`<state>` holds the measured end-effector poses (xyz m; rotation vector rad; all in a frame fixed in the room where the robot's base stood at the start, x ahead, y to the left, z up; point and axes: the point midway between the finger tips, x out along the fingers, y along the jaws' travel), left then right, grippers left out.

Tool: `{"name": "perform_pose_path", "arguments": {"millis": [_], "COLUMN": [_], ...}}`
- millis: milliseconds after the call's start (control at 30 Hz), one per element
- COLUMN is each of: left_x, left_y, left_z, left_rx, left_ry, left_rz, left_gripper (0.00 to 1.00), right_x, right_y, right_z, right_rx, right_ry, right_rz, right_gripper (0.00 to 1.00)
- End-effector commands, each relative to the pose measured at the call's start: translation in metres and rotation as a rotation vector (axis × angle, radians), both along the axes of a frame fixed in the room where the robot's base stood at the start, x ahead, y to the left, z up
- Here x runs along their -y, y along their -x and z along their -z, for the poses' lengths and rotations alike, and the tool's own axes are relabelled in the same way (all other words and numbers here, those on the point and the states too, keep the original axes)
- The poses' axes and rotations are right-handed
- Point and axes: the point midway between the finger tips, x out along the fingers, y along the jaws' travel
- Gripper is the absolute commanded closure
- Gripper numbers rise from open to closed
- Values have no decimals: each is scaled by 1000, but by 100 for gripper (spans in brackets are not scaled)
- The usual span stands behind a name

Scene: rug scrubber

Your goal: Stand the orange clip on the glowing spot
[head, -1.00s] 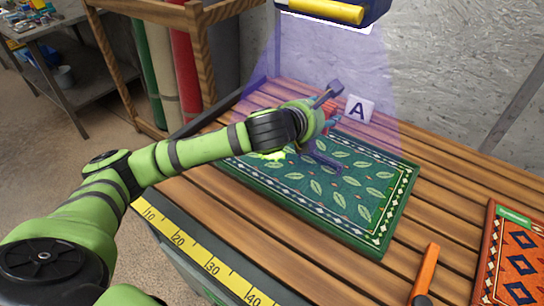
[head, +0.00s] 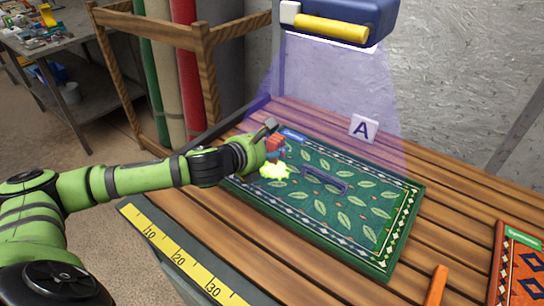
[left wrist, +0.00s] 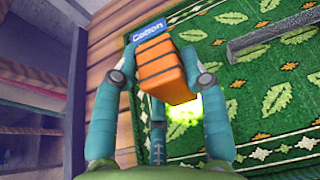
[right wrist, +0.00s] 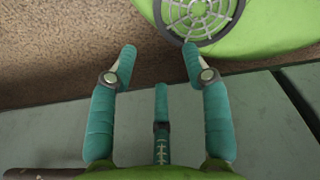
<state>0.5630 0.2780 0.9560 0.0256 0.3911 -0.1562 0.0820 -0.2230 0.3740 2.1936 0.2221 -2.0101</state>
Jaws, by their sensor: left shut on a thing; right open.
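My left gripper (head: 268,142) is shut on the orange clip (left wrist: 167,70), a ribbed orange block between its fingertips. In the head view the clip (head: 276,143) shows small and reddish, partly hidden by the fingers. The yellow-green glowing spot (head: 275,171) lies on the left part of the green rug (head: 300,205), just below the clip in the picture. In the left wrist view the glowing spot (left wrist: 184,118) shows just beyond the clip's lower edge, partly covered. I cannot tell the clip's height above the rug. My right gripper (right wrist: 158,60) is open and empty.
A dark bar (head: 325,181) lies on the rug. A blue lamp unit (head: 340,20) hangs above, casting violet light. A card marked A (head: 363,128) stands behind the rug. An orange rug (head: 520,270) and an orange bar (head: 437,285) are at the right.

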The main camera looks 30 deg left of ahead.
Motion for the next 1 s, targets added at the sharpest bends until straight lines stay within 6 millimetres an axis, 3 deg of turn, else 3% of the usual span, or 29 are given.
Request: {"name": "perform_pose_path", "arguments": {"millis": [100, 200, 633, 667, 1000], "left_x": [1, 0, 0, 0, 0], "left_y": [1, 0, 0, 0, 0], "left_z": [23, 33, 39, 38, 37], "left_rx": [-6, -5, -3, -3, -2], "left_ry": [2, 1, 0, 0, -1], "left_rz": [-1, -1, -1, -1, -1], "left_gripper": [76, 76, 76, 46, 46], "right_x": [0, 0, -1, -1, -1], "right_y": [0, 0, -2, -2, -3], "right_z": [4, 5, 5, 5, 4], "right_rx": [0, 1, 4, 4, 6], "right_ry": [0, 0, -2, -2, -2], "right_rz": [0, 1, 2, 3, 3], "right_gripper": [51, 51, 51, 51, 51]}}
